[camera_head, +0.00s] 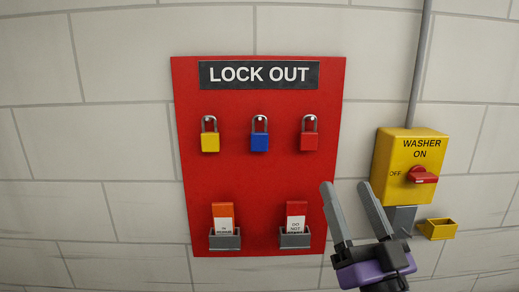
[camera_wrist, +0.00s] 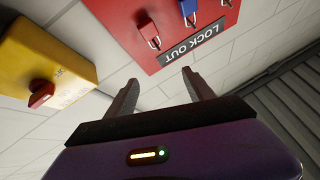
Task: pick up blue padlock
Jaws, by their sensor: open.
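The blue padlock (camera_head: 259,142) hangs by its shackle on a peg in the middle of the red lockout board (camera_head: 260,185). It hangs between a yellow padlock (camera_head: 210,142) and a red padlock (camera_head: 309,140). In the wrist view, the blue padlock (camera_wrist: 188,8) is at the top edge and partly cut off. My gripper (camera_head: 342,185) is open and empty, below and to the right of the blue padlock, by the board's lower right edge. Its fingers also show in the wrist view (camera_wrist: 160,83), pointing toward the board, with nothing between them.
A yellow washer switch box (camera_head: 398,150) with a red knob (camera_head: 422,175) stands out from the wall right of the board. A small yellow holder (camera_head: 438,229) is below it. Two grey tag holders (camera_head: 225,241) hold tags low on the board. A grey conduit (camera_head: 419,65) runs up the wall.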

